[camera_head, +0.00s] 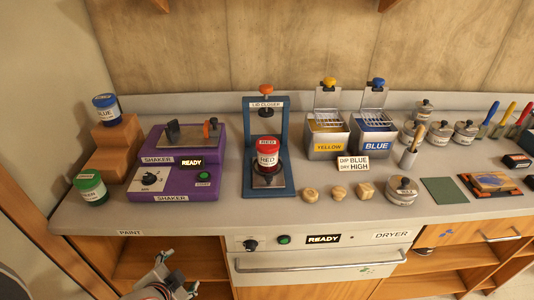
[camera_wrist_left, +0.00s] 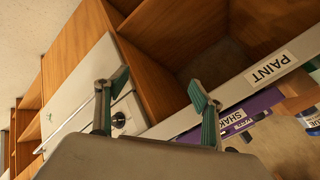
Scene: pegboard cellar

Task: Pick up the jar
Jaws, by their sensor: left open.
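A red-lidded jar with a white RED label (camera_head: 267,153) stands upright in the blue lid closer (camera_head: 281,188). A blue-lidded jar (camera_head: 106,108) stands on a stepped wooden block at the left, and a green-lidded jar (camera_head: 91,187) stands on the counter in front of it. Several metal-lidded grey jars, one of them near the front (camera_head: 401,191), are on the right. My left gripper (camera_head: 163,276) is low at the counter's front edge, below the counter top and away from all jars. In the left wrist view its fingers (camera_wrist_left: 160,88) are apart with nothing between them. My right gripper is not in view.
A purple shaker (camera_head: 172,191) stands between the wooden steps (camera_head: 117,140) and the lid closer. Yellow (camera_head: 327,140) and blue (camera_head: 374,138) dip tanks stand right of it. Several wooden knobs lie near the front edge. Open shelves and a dryer front (camera_head: 322,262) are below the counter (camera_head: 222,215).

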